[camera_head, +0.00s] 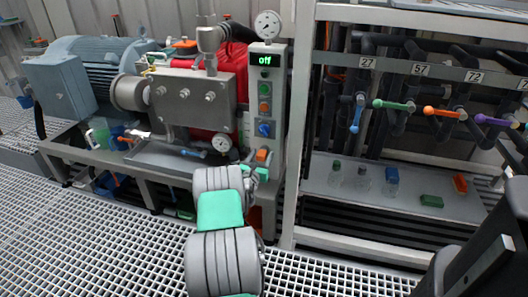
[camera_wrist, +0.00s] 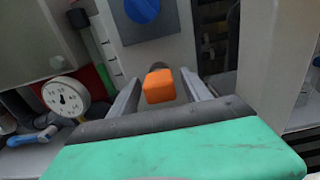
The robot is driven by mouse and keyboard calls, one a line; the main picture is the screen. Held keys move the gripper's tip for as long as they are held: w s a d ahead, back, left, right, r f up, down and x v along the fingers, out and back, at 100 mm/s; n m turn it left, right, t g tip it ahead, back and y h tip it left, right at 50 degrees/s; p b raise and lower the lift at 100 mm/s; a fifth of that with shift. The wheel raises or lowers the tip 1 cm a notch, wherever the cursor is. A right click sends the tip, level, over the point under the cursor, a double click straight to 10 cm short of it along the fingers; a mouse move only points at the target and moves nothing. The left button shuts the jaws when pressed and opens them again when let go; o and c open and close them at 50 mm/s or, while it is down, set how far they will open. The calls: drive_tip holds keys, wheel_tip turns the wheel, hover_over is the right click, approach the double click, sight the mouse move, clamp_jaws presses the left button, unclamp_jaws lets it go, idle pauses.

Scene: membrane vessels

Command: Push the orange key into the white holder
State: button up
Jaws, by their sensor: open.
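The orange key (camera_head: 262,155) is a small block at the lower end of the light grey control panel (camera_head: 266,100). In the wrist view the orange key (camera_wrist: 159,86) lies between the two fingers of my gripper (camera_wrist: 161,76). My gripper (camera_head: 258,173) is open, with visible gaps between the key and both fingers. No separate white holder can be made out; the pale panel face is around the key. I cannot tell how deep the key sits, since its rear is hidden.
A blue knob (camera_wrist: 142,8) is above the key on the panel. A pressure gauge (camera_wrist: 66,97) and a blue-handled valve (camera_wrist: 32,137) are at left. A pale rack post (camera_head: 299,130) stands close right of the panel. Pump machinery (camera_head: 190,98) fills the left side.

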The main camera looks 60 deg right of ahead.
sight(260, 159)
drive_tip(key=shift+c, duration=0.4)
clamp_jaws()
idle(0.5)
drive_tip(key=shift+s+a+p, duration=0.15)
drive_tip(key=shift+a, duration=0.85)
drive_tip(key=shift+s+a+p, duration=0.15)
drive_tip(key=shift+s+a, duration=0.05)
drive_tip(key=shift+a, duration=0.75)
drive_tip(key=shift+s+a+p, duration=0.15)
drive_tip(key=shift+a, duration=0.85)
